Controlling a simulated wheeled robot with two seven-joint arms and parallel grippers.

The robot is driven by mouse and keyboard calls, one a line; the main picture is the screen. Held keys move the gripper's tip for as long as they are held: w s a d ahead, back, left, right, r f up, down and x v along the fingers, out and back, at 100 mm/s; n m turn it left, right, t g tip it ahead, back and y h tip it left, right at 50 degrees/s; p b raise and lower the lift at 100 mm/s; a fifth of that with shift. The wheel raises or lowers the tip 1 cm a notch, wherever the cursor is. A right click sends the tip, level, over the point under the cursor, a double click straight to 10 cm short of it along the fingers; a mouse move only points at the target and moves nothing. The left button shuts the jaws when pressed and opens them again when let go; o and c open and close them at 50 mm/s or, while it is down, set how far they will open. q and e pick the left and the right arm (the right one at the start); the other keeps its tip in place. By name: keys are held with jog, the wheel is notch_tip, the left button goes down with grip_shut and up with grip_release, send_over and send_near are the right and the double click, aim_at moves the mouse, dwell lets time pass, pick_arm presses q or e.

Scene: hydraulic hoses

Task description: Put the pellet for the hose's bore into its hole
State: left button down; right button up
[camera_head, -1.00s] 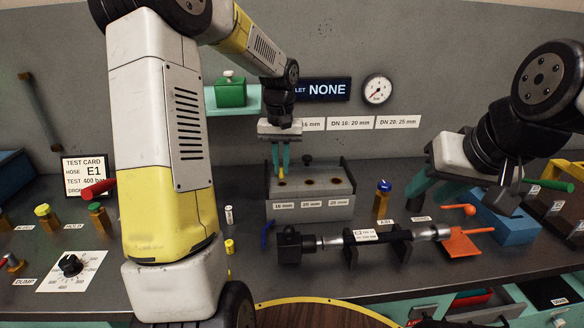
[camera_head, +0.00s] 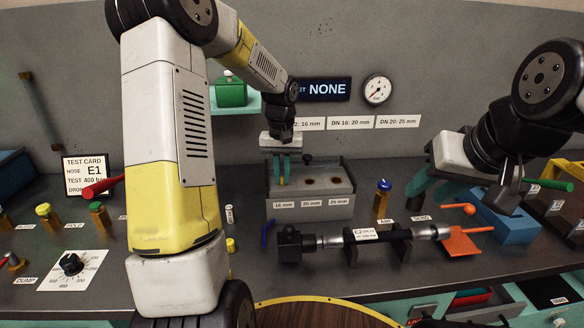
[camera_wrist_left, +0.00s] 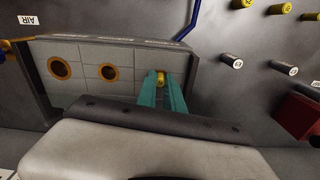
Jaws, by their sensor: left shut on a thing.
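My left gripper (camera_head: 282,170) is shut on a yellow pellet (camera_wrist_left: 160,79) and holds it low over the left end of the grey block (camera_head: 312,208), above the "16 mm" label (camera_head: 284,204). The wrist view shows the pellet between the teal fingers (camera_wrist_left: 161,90). The 16 mm hole is hidden behind pellet and fingers, so I cannot tell whether the pellet's tip is inside. The 20 mm hole (camera_wrist_left: 108,72) and 25 mm hole (camera_wrist_left: 60,68) look empty. The hose (camera_head: 330,240) lies in black cradles with a small tag (camera_head: 366,235). My right gripper (camera_head: 428,185) hovers at the right; its opening is unclear.
The wall display (camera_head: 326,89) reads "NONE". Size labels (camera_head: 350,123) hang above the block. The test card (camera_head: 85,174) names hose E1. Loose pellets (camera_head: 229,213) stand left of the block. A blue-topped valve (camera_head: 383,198) and an orange flag-like piece (camera_head: 462,243) are on the right.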

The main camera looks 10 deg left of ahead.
aim_at(283, 177)
pick_arm(q)
jog(key=c, duration=1.5)
grip_release()
jog(key=shift+s+f, duration=0.15)
jog(key=shift+f, duration=0.3)
notch_tip(283, 177, up, 13)
jog(key=shift+s+d+r+m+t+h, duration=0.35)
jog(key=shift+s+r+t, duration=0.55)
jog(key=shift+s, duration=3.1)
jog(key=shift+s+d+r+m+t+h, duration=0.45)
jog(key=shift+s+t, duration=0.7)
jog(key=shift+s, duration=2.85)
jog(key=shift+s+d+r+m+t+h, duration=0.3)
jog(key=shift+s+r+t, duration=0.6)
jog(key=shift+s, duration=3.1)
jog(key=shift+f, duration=0.15)
